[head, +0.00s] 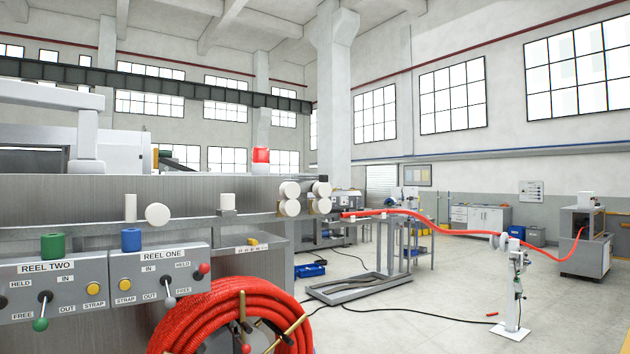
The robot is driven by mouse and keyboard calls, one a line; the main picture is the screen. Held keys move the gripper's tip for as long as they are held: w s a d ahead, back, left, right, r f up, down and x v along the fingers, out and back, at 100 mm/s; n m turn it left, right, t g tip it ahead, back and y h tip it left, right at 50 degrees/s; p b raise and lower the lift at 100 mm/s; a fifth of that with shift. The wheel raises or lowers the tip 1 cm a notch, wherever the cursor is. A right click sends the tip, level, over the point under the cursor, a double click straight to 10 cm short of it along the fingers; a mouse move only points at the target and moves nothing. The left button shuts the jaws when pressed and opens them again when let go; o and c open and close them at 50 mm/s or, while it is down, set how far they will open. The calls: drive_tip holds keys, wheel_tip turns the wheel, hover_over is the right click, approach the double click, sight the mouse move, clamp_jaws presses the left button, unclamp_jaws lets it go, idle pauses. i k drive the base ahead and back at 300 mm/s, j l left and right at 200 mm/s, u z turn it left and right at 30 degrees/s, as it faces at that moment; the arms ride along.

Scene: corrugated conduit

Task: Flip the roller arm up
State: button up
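No part is plainly marked as the roller arm. White rollers (289,198) sit in a stacked pair at the right end of the grey machine, and a second stacked pair (321,198) stands just right of them. A single white roller (157,214) and a short upright white roller (227,202) show along the machine's front edge. A white stand (515,285) on the floor at right carries small rollers (504,242) near its top, by the red conduit (440,222). The roller arm's position is too small to tell. My gripper is not in view.
Control panels labelled REEL TWO (48,267) and REEL ONE (162,252) are close at left. A coil of red conduit (200,315) is in front below them. A low grey frame (360,287) and black cables (420,317) lie beyond. Pale floor is open at right.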

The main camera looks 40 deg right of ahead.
sight(320, 186)
drive_tip(key=i+l, duration=0.25)
drive_tip(key=l, duration=0.2)
drive_tip(key=i+l, duration=0.25)
drive_tip(key=l, duration=0.25)
drive_tip(key=i+l+z, duration=0.1)
drive_tip(key=i+l, duration=0.15)
drive_tip(key=l, duration=0.2)
drive_tip(key=i+l, duration=0.3)
drive_tip(key=l, duration=0.15)
